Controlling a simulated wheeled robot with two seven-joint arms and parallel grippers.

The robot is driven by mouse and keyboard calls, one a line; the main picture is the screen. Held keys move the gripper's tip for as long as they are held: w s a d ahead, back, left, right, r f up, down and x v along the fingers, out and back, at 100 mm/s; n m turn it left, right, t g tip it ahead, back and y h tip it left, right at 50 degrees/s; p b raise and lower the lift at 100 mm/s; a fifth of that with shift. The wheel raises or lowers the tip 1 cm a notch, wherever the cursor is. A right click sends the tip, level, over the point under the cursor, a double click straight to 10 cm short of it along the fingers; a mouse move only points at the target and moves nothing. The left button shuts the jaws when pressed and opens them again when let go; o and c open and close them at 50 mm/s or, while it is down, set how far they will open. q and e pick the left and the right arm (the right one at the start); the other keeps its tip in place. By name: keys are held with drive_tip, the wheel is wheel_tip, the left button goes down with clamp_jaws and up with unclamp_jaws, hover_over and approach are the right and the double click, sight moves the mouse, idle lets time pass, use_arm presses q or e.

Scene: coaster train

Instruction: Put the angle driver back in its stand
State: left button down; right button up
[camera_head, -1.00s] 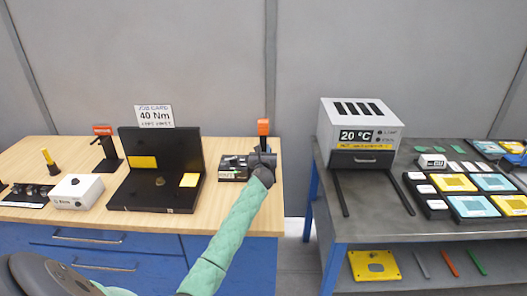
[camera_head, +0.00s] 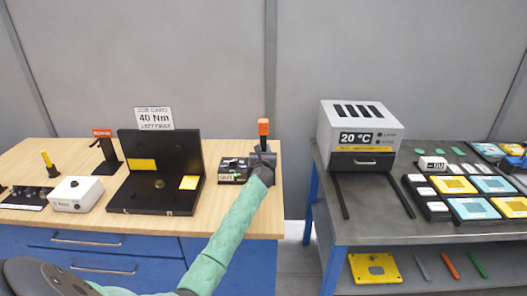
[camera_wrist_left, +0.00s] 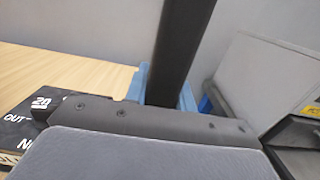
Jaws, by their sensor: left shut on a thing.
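My left gripper (camera_head: 263,158) is at the right end of the wooden bench. It is shut on an upright tool with an orange top (camera_head: 263,127) and a dark shaft, which looks like the angle driver. In the left wrist view a black shaft (camera_wrist_left: 182,45) rises beyond the dark gripper body; the fingertips are hidden there. A black stand with a red label (camera_head: 107,155) is at the back left of the bench; I cannot tell if it is the driver's stand. My right gripper is not in view.
A low black box (camera_head: 233,170) sits just left of my left gripper. A black L-shaped fixture (camera_head: 150,200), a white box (camera_head: 76,193) and a yellow-handled tool (camera_head: 48,160) are further left. A gap separates the bench from the grey table (camera_head: 375,229), which holds an oven-like box (camera_head: 358,120).

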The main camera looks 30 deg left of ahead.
use_arm(q)
drive_tip(key=shift+x, duration=1.15)
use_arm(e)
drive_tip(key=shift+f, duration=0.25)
use_arm(q)
drive_tip(key=shift+r, duration=0.15)
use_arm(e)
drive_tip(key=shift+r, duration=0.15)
use_arm(q)
drive_tip(key=shift+s+f+b, duration=0.1)
drive_tip(key=shift+f+b, duration=0.5)
drive_tip(key=shift+f, duration=0.25)
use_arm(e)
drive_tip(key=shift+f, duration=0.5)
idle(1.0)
use_arm(q)
drive_tip(key=c, duration=1.1)
unclamp_jaws()
drive_tip(key=shift+f, duration=0.25)
drive_tip(key=shift+r, duration=0.1)
drive_tip(key=shift+r+b+v, duration=0.2)
drive_tip(key=shift+b+v, duration=0.9)
drive_tip(key=shift+v, duration=2.8)
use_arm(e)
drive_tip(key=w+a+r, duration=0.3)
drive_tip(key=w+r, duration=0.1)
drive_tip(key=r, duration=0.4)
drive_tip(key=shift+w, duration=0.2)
